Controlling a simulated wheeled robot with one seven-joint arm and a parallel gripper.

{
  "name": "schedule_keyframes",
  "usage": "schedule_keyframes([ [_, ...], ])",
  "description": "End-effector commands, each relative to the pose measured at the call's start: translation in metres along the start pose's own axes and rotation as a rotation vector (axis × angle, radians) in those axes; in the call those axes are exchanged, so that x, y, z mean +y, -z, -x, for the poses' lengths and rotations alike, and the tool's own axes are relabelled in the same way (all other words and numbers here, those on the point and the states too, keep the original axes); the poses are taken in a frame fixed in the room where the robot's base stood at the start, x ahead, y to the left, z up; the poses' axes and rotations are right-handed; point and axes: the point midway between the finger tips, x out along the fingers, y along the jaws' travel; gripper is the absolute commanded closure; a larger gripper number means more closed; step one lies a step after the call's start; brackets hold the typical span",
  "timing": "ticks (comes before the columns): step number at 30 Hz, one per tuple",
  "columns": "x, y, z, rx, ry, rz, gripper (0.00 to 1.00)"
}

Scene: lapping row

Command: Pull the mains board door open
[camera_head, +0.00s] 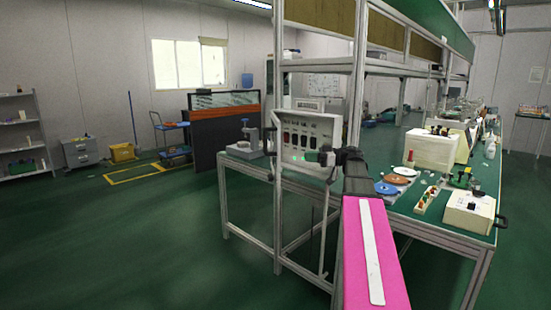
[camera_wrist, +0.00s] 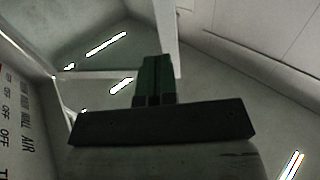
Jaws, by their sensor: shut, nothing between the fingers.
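The mains board (camera_head: 310,128) is a pale box with dark and red switches and small green lights, mounted on the aluminium frame at the near end of the bench. Its lettered face, with OFF and HALL AIR markings (camera_wrist: 17,125), shows at the left edge of the wrist view. My gripper (camera_head: 322,157) is at the lower right of the board's face in the head view; whether it touches the board I cannot tell. Its green fingers (camera_wrist: 155,78) are together and empty.
The frame post (camera_head: 278,200) stands at the board's left. The green bench (camera_head: 455,225) behind my arm holds a cream box (camera_head: 468,212), discs and tools. The green floor (camera_head: 130,240) at left is clear.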

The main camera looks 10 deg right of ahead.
Motion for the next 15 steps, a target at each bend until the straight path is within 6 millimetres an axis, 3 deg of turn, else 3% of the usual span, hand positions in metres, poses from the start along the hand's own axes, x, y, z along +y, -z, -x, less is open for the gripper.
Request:
schedule_keyframes([
  [5, -0.004, 0.0, -0.004, -0.019, 0.027, -0.016, 1.0],
  [15, -0.006, -0.001, -0.061, -0.017, 0.027, -0.014, 1.0],
])
